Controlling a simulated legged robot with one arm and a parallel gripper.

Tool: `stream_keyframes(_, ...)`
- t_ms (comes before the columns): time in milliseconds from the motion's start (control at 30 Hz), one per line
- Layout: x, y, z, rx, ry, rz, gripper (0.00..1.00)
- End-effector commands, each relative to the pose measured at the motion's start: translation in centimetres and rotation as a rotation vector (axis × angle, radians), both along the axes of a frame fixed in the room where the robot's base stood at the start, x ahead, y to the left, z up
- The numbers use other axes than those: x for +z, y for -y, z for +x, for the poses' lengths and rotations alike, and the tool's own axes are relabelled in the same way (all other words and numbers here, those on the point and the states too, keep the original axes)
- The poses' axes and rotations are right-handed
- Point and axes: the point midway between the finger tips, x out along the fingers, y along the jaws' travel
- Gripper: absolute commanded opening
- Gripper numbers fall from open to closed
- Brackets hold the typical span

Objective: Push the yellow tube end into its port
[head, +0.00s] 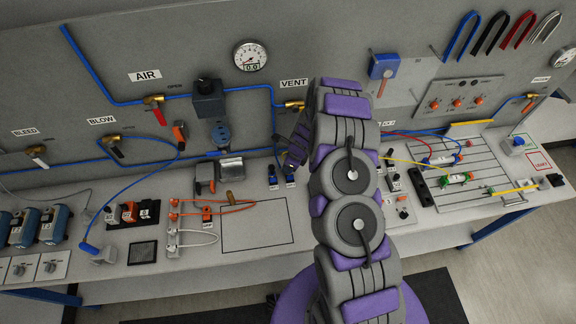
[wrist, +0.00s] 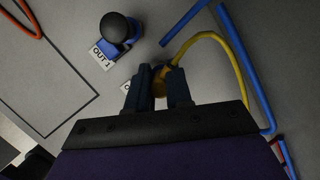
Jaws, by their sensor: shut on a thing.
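In the wrist view my gripper (wrist: 158,92) is shut on the yellow tube end (wrist: 160,76), which shows between the dark fingers. The yellow tube (wrist: 237,60) loops up and right from it. A label (wrist: 125,87), mostly covered, lies beside the left finger. The port under my fingers is hidden, so I cannot tell whether the tube end touches it. A blue and black port (wrist: 118,28) labelled OUT 1 stands clear at the upper left. The yellow tube (head: 405,161) emerges to the right of my arm.
Blue tubes (wrist: 245,75) lie right of my gripper in the wrist view. In the head view, two small blue ports (head: 273,174) stand left of my arm. A slotted plate with cylinders (head: 440,160) is at the right.

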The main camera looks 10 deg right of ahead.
Motion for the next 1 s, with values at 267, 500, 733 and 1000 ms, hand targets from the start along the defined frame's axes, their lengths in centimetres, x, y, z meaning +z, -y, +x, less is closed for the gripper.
stream_keyframes(267, -0.8, 0.0, -0.3, 0.000, -0.010, 0.000, 0.00)
stream_keyframes(500, -1.1, 0.0, -0.6, 0.001, -0.015, 0.000, 0.00)
stream_keyframes(733, -1.3, 0.0, -0.7, 0.001, -0.020, 0.001, 0.00)
stream_keyframes(1000, -1.5, -0.1, -0.9, 0.002, -0.026, 0.002, 0.21)
